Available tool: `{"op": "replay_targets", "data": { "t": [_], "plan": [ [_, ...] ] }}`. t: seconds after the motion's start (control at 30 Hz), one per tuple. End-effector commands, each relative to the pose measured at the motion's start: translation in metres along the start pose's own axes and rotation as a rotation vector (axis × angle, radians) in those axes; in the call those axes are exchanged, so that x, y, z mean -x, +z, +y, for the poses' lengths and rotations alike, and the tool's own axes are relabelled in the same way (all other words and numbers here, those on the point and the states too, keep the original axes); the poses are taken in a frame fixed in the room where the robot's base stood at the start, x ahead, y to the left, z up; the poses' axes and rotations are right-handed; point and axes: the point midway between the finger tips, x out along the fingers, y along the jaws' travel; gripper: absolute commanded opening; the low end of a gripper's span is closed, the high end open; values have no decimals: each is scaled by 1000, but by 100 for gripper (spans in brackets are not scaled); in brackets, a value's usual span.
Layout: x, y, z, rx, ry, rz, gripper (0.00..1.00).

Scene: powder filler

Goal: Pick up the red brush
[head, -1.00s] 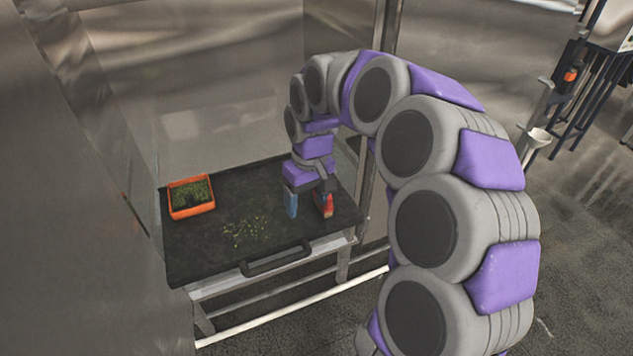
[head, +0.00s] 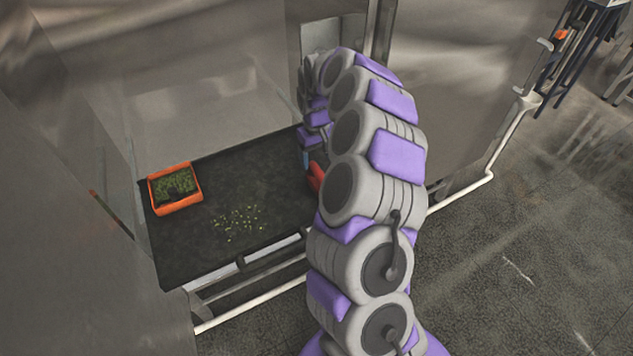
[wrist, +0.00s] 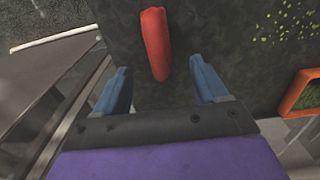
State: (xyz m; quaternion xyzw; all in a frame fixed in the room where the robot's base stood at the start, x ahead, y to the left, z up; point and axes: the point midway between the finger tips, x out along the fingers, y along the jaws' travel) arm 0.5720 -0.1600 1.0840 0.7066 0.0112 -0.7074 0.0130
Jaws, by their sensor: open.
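The red brush (wrist: 154,42) lies on the dark tabletop in the wrist view, its near end reaching between my two blue fingers. My gripper (wrist: 159,66) is open around that near end, with a gap on each side and nothing held. In the head view, part of the red brush (head: 316,177) shows at the table's right side, partly hidden by my arm. My gripper there is mostly hidden; a bit of blue finger (head: 306,159) shows beside the brush.
An orange tray (head: 175,205) with green granules stands at the table's left; its edge also shows in the wrist view (wrist: 297,98). Greenish crumbs (head: 238,219) lie mid-table. A handle (head: 270,251) runs along the front edge. Metal walls stand behind and left.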

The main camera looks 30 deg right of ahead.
Motion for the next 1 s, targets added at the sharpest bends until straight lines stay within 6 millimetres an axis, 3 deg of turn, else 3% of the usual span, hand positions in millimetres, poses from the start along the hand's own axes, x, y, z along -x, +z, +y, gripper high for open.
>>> {"op": "replay_targets", "data": {
  "t": [0.2, 0.57, 0.83, 1.0],
  "plan": [
    [-39, 1, -1, 1, -2, -3, 72],
    [-62, 1, 0, -1, -2, -2, 72],
    [-98, 0, 1, 0, -2, -2, 72],
    [-103, 0, 1, 0, 0, 1, 72]
  ]
}}
